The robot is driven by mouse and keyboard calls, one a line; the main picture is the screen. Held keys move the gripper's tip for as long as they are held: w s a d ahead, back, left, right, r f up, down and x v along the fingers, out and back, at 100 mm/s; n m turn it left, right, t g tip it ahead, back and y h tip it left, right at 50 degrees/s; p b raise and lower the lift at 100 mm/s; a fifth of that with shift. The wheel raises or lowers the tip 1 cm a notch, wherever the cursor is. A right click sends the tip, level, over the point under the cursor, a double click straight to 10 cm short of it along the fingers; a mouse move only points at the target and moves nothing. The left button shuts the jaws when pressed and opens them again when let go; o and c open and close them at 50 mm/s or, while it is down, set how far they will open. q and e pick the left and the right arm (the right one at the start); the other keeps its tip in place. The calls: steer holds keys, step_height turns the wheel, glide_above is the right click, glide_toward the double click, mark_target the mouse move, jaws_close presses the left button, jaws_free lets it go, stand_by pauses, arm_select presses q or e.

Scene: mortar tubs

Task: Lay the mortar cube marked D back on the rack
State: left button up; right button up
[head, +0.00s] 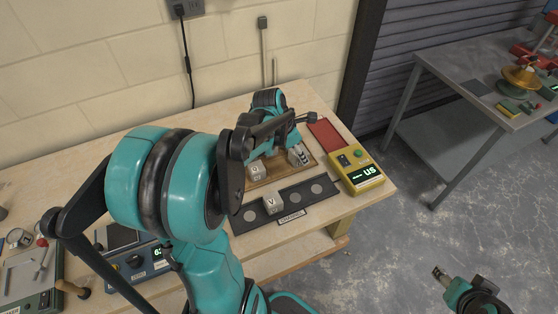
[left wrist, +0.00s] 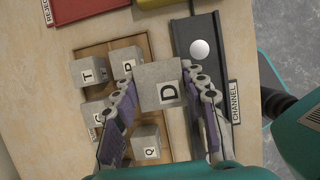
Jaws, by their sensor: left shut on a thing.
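The mortar cube D (left wrist: 160,86) is pale grey with a black D on a white label. In the left wrist view it sits between the fingers of my left gripper (left wrist: 165,100), which is shut on it. Behind it lies the wooden rack (left wrist: 90,52), also in the head view (head: 268,181). Cubes marked T (left wrist: 86,71), P (left wrist: 126,62) and Q (left wrist: 147,142) stand on it, and another is partly hidden by a finger. In the head view my left arm covers much of the rack. My right gripper (head: 438,272) is low at the right, away from the bench; its opening is unclear.
A dark channel strip (head: 329,186) with pale round spots lies along the front of the rack. A cube (head: 273,203) shows at this strip. A red reject mat (head: 324,132) and a yellow meter (head: 357,171) stand to the right. A blue instrument (head: 140,262) is at left.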

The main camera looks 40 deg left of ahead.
arm_select(q)
steer(key=a+f, duration=0.1)
steer(key=a, duration=0.1)
steer(key=a+f+b, duration=0.1)
steer(key=a+f, duration=0.1)
steer(key=a+f+b, duration=0.1)
steer(key=a, duration=0.2)
steer(key=shift+s+f, duration=0.2)
steer(key=shift+s, duration=0.2)
steer(key=shift+s+a+f, duration=0.1)
steer(key=shift+a, duration=0.05)
step_height(320, 180, down, 4)
steer(key=shift+f+b, duration=0.1)
steer(key=shift+b, duration=1)
steer(key=o, duration=1.1)
steer(key=shift+c, duration=0.2)
